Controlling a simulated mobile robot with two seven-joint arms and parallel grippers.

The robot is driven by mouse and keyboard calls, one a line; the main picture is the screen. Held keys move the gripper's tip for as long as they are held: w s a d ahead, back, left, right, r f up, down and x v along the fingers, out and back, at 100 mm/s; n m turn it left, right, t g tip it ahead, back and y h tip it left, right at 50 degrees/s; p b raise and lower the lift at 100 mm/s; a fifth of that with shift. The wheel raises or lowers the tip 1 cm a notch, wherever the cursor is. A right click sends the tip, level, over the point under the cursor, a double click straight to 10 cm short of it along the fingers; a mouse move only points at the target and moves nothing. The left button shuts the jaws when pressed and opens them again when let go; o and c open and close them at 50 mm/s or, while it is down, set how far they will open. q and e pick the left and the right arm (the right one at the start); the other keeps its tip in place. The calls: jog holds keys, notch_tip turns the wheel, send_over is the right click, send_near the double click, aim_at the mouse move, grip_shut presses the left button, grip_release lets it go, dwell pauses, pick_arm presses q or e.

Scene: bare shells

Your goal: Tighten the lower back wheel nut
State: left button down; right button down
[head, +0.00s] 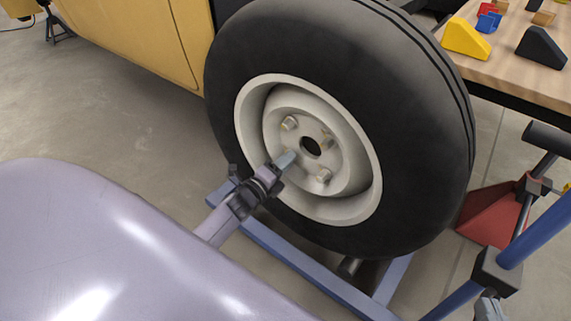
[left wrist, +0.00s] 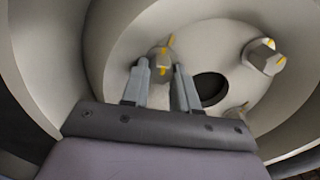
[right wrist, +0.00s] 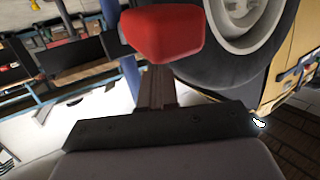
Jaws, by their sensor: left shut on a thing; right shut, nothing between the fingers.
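The wheel (head: 420,130) has a black tyre and a cream rim with several nuts around a dark centre hole. My left gripper (head: 287,159) reaches in from the lower left, at the lower left nut. In the left wrist view its two fingers (left wrist: 160,88) stand on either side of that nut (left wrist: 161,58), shut on it. Yellow marks show on the nut and beside it. Another marked nut (left wrist: 262,57) is to the right. The upper left nut (head: 289,123), upper right nut (head: 326,143) and lower right nut (head: 323,175) are free. My right gripper (right wrist: 157,85) is shut and empty, away from the wheel.
A blue frame (head: 290,252) lies under the wheel. A red object (right wrist: 163,32) is just beyond my right fingertips. A wooden table (head: 510,70) with coloured blocks stands at the upper right. A yellow body panel (head: 145,40) is behind the wheel.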

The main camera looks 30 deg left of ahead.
jog(key=shift+r, duration=0.1)
pick_arm(q)
jog(key=m, duration=0.3)
jog(key=shift+a, duration=0.1)
pick_arm(e)
jog(key=shift+s, duration=0.1)
dwell(0.4)
pick_arm(q)
jog(key=c, duration=0.9)
grip_release()
jog(key=shift+w, duration=0.1)
jog(key=shift+c, duration=0.2)
pick_arm(e)
jog(key=shift+f, duration=0.2)
jog(key=shift+a+r+p, duration=0.1)
jog(key=shift+r+p, duration=0.1)
jog(key=shift+p, duration=0.1)
pick_arm(q)
jog(key=s+p, duration=0.2)
jog(key=s, duration=0.5)
jog(key=shift+a, duration=0.2)
pick_arm(e)
jog(key=shift+w+a+f+m+g, duration=0.4)
jog(key=shift+a+g, duration=0.1)
jog(key=shift+a, duration=0.1)
